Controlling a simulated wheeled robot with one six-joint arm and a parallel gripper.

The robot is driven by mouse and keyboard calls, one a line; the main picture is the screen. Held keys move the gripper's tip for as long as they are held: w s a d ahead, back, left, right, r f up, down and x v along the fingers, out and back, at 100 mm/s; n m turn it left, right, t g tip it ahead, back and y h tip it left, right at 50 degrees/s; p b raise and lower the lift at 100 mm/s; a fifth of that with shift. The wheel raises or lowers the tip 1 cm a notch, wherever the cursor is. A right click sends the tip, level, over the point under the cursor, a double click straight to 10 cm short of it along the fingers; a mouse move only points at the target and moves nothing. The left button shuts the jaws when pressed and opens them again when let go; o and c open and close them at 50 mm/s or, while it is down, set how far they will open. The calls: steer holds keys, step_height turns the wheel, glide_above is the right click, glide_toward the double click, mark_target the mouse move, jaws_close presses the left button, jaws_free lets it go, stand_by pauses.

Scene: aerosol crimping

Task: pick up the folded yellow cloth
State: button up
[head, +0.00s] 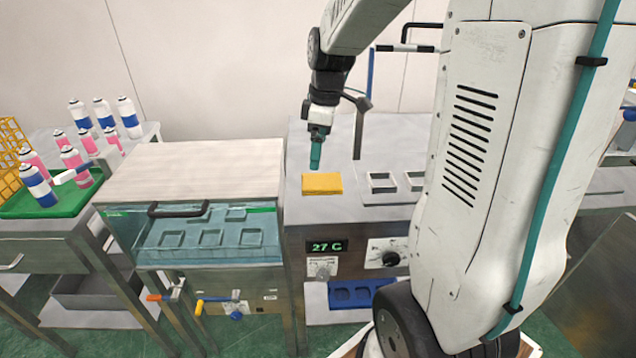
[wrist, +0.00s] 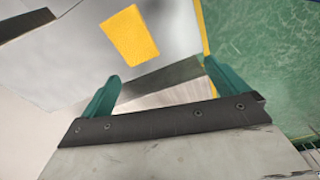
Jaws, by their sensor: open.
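The folded yellow cloth (head: 322,184) lies flat on the grey bench top near its front edge, left of a plate with square recesses. My gripper (head: 315,163) hangs just above and behind the cloth, pointing down, with its teal fingers apart from it. In the wrist view the cloth (wrist: 131,34) shows beyond the fingertips, toward the upper left. My gripper (wrist: 160,75) is open there, with nothing between its two teal fingers. The cloth is fully in sight in both views.
A plate with square recesses (head: 365,171) is right of the cloth. To the left stands a covered water bath (head: 208,240) with a black handle. Farther left, several spray cans stand around a green tray (head: 60,208). Bare bench top lies behind the cloth.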

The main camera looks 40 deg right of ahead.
steer(key=n, duration=0.2)
glide_toward(321, 180)
steer(key=shift+w+d+f, duration=0.25)
steer(key=shift+d+f, duration=0.2)
steer(key=shift+f, duration=0.05)
steer(key=f, duration=0.3)
steer(key=a+f, duration=0.1)
steer(key=f, duration=0.3)
steer(key=shift+a+f, duration=0.25)
steer(key=c, duration=1.1)
